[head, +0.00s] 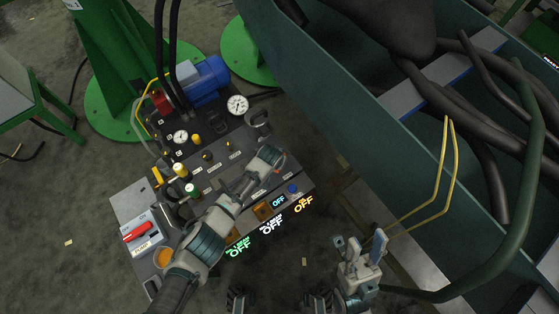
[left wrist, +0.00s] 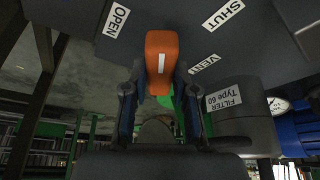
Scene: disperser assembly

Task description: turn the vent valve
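The vent valve's orange handle (left wrist: 160,62) carries a white stripe and stands at the top centre of the left wrist view. Labels OPEN, SHUT and VENT (left wrist: 207,62) sit on the dark panel around it. My left gripper (left wrist: 159,92) has its fingers on either side of the handle; gaps show, so it looks open around it, not clamped. In the head view my left arm reaches over the panel and its wrist largely hides the valve and fingertips. My right gripper (head: 360,247) is open and empty, at the lower right, apart from the panel.
The control panel (head: 125,205) bears gauges (head: 237,105), a red pump switch (head: 137,232) and lit OFF readouts (head: 272,224). A blue motor (head: 204,80) stands behind. A filter cylinder (left wrist: 238,122) is close to my left gripper. A green tank with thick hoses (head: 485,150) fills the right.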

